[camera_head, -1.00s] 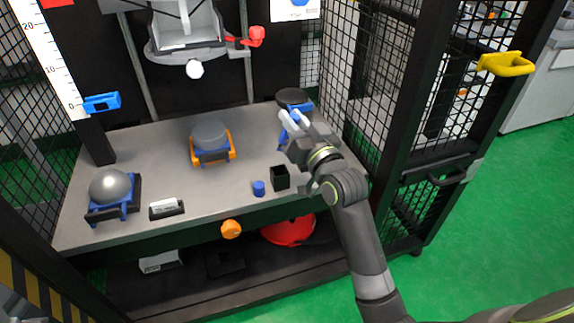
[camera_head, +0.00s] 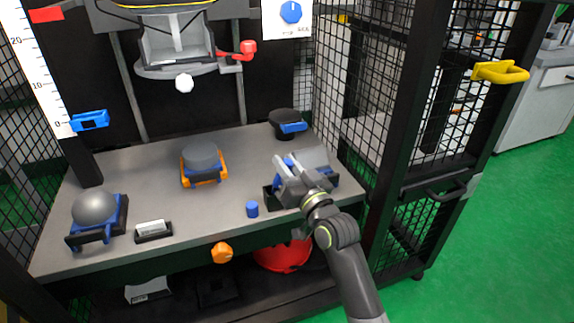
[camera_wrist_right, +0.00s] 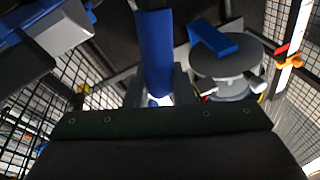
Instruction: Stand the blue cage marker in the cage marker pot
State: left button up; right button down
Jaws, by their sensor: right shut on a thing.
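My right gripper (camera_head: 284,168) is above the table's right part, next to the black pot (camera_head: 270,196), which it partly hides. The gripper is shut on the blue cage marker. The marker shows as a blue cylinder (camera_wrist_right: 153,52) between the fingers in the right wrist view, and only a bit of blue shows between the fingers in the head view. Its lower end and any contact with the pot cannot be made out. My left gripper is not in view.
A short blue cylinder (camera_head: 252,209) stands on the grey table (camera_head: 150,185) left of the pot. An orange-and-blue holder (camera_head: 204,165) with a grey disc, a grey ball (camera_head: 94,208) on a blue stand and a black round thing (camera_head: 285,118) also stand there. Mesh cage walls (camera_head: 355,110) rise at right.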

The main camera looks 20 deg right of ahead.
jog(key=shift+f, duration=0.4)
jog(key=c, duration=1.3)
grip_release()
jog(key=shift+o, duration=0.2)
jog(key=shift+r, duration=0.5)
jog(key=shift+s+r+p, duration=0.2)
jog(key=shift+p, duration=0.2)
jog(key=v, duration=1.1)
jog(key=shift+s, duration=0.3)
